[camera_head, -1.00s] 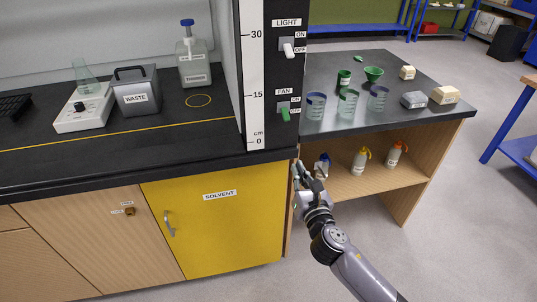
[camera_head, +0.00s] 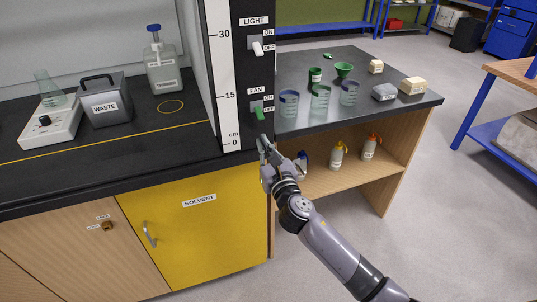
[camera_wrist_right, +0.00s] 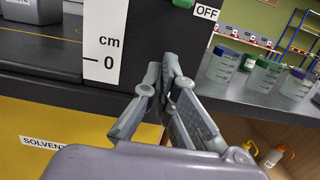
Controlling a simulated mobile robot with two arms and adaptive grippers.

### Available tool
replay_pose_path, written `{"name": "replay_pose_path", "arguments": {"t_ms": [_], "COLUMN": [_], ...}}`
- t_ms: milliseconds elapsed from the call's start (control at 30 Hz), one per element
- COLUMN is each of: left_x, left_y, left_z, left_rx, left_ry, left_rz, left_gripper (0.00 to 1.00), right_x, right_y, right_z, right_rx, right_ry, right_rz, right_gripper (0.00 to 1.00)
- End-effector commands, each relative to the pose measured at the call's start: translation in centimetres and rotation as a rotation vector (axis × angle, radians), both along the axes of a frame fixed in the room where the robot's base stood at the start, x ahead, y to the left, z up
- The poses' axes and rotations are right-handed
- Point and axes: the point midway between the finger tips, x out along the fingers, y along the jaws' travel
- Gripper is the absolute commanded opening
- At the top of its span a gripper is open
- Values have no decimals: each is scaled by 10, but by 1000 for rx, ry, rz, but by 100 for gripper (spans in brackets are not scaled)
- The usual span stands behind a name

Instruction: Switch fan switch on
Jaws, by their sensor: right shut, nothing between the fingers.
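The fan switch (camera_head: 259,112) is a green lever under the FAN label on the black panel, tilted down toward OFF. In the right wrist view only the lower end of the green lever (camera_wrist_right: 184,3) shows at the top edge, next to the OFF label. My right gripper (camera_head: 264,140) is shut and empty, just below the fan switch and apart from it. In the right wrist view its fingertips (camera_wrist_right: 169,62) meet in front of the black panel, below the lever. My left gripper is in neither view.
The white light switch (camera_head: 257,48) sits above on the same panel (camera_head: 261,80). A white ruler strip (camera_head: 224,90) runs along the panel's left. Right of it, several beakers stand on the dark side bench (camera_head: 405,112); bottles stand on the shelf below.

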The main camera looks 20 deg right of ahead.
Motion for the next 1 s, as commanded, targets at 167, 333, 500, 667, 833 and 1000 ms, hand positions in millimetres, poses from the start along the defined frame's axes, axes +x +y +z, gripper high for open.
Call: {"name": "replay_pose_path", "arguments": {"t_ms": [167,333,500,667,833,1000], "left_x": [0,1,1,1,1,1], "left_y": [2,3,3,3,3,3], "left_z": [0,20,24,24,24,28], "left_rx": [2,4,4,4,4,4], "left_ry": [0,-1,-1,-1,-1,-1], "left_rz": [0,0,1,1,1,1], "left_gripper": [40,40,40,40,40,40], "right_x": [38,25,19,18,18,19], "right_y": [2,1,0,1,1,1], "right_z": [5,31,39,39,39,41], "right_rx": [3,1,1,0,0,0], "right_ry": [-1,0,2,1,1,8], "right_rz": [-1,1,0,0,0,0], "right_gripper": [0,0,0,0,0,0]}}
